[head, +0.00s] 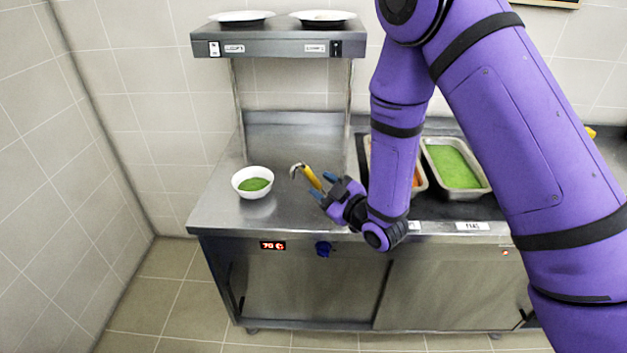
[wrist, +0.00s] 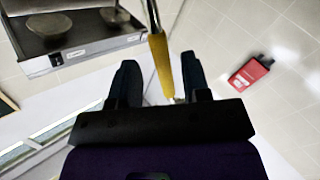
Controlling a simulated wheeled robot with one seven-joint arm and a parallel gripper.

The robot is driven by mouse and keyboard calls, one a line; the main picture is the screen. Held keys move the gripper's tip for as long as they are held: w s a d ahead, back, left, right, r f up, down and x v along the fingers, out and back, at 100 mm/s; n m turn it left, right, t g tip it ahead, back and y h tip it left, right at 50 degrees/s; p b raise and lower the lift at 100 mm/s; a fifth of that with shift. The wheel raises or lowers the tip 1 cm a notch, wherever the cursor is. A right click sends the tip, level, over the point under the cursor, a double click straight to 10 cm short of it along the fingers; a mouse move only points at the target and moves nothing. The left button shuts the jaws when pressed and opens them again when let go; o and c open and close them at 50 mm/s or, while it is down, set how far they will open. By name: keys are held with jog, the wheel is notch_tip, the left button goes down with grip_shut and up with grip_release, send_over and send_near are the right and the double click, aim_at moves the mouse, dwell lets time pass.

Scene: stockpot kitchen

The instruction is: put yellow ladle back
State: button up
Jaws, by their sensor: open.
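The yellow ladle (head: 311,177) shows in the head view just right of the white bowl, over the steel counter. Its yellow handle slants down to my gripper (head: 323,187), and its bent metal end points up and left. In the wrist view the yellow handle (wrist: 160,65) lies between the two fingers of my gripper (wrist: 158,72), with a visible gap on each side. My gripper is open around the handle. I cannot tell whether the ladle touches the counter or a finger.
A white bowl (head: 253,193) with green soup stands on the counter (head: 225,212). A pan of green food (head: 455,166) and a partly hidden pan of orange food (head: 417,178) sit at right. An overhead shelf (head: 275,44) holds plates. A red object (wrist: 249,74) shows in the wrist view.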

jog(key=v, duration=0.7)
jog(key=shift+s+d, duration=0.2)
jog(key=shift+s, duration=0.05)
jog(key=w+d+r+m+h, duration=0.3)
jog(key=w+d+r+h, duration=0.3)
jog(key=r, duration=0.4)
jog(key=s+d+r+m+g+h, duration=0.25)
jog(key=s+d+r+m, duration=0.2)
jog(key=d+r, duration=0.4)
jog(key=s+d+r+m+g+h, duration=0.1)
jog(key=s+d+r+m, duration=0.1)
jog(key=s, duration=0.6)
jog(key=s+d+r+m+g+h, duration=0.1)
jog(key=s+d+r+m+g, duration=0.1)
jog(key=s+d+r, duration=0.2)
jog(key=s+d+r+m+g+h, duration=0.1)
jog(key=s+d+r+m+g, duration=0.1)
jog(key=s, duration=0.9)
notch_tip(320, 180, up, 2)
jog(key=shift+s+d+r+m+h, duration=0.1)
jog(key=shift+s+d+m+h, duration=0.25)
jog(key=shift+s+d+m, duration=0.1)
